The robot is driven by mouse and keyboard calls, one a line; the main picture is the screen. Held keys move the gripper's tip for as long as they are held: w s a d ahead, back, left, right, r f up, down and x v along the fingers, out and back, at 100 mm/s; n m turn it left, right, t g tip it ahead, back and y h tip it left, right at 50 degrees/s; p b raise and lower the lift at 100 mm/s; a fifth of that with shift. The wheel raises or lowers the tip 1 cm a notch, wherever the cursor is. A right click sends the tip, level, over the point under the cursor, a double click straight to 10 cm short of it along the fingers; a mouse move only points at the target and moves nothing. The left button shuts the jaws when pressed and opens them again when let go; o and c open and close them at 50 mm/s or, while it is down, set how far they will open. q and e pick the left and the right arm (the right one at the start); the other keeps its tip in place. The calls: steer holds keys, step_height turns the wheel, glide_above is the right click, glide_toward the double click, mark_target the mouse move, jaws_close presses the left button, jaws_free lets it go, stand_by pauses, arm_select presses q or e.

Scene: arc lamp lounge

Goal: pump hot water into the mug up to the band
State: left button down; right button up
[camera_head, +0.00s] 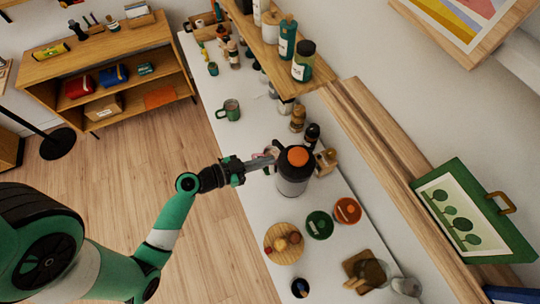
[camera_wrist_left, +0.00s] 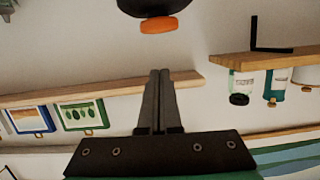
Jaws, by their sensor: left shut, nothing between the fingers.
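A grey pump flask (camera_head: 292,183) with a dark top and an orange button (camera_head: 298,156) stands upright on the white counter. My left gripper (camera_head: 270,160) is shut and empty, its fingertips close to the left side of the flask's top; I cannot tell if they touch. The left wrist view shows the shut fingers (camera_wrist_left: 157,95) with the orange button (camera_wrist_left: 158,25) beyond them. A green mug (camera_head: 229,110) stands on the counter, farther back from the flask. Its band and water level cannot be made out. Something small and pinkish is partly hidden behind the fingers. My right gripper is not in view.
A wall shelf (camera_head: 268,48) overhangs the counter's back. The counter around the green mug is fairly clear.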

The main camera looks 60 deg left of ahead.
arm_select(q)
steer(key=shift+w+a+r+n+g+p, duration=0.15)
steer(key=shift+w+a+r+p, duration=0.1)
steer(key=shift+r+p, duration=0.25)
steer(key=shift+w+a+r+n+g+p, duration=0.2)
steer(key=shift+r+p, duration=0.1)
steer(key=shift+r, duration=0.4)
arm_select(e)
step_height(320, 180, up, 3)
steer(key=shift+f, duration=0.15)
arm_select(q)
steer(key=p, duration=0.1)
glide_above(293, 157)
steer(key=f, duration=0.3)
steer(key=shift+w, duration=0.3)
steer(key=f, duration=0.3)
steer(key=shift+s+a+b, duration=0.1)
steer(key=shift+s+b, duration=0.2)
steer(key=shift+b, duration=0.1)
steer(key=shift+f, duration=0.45)
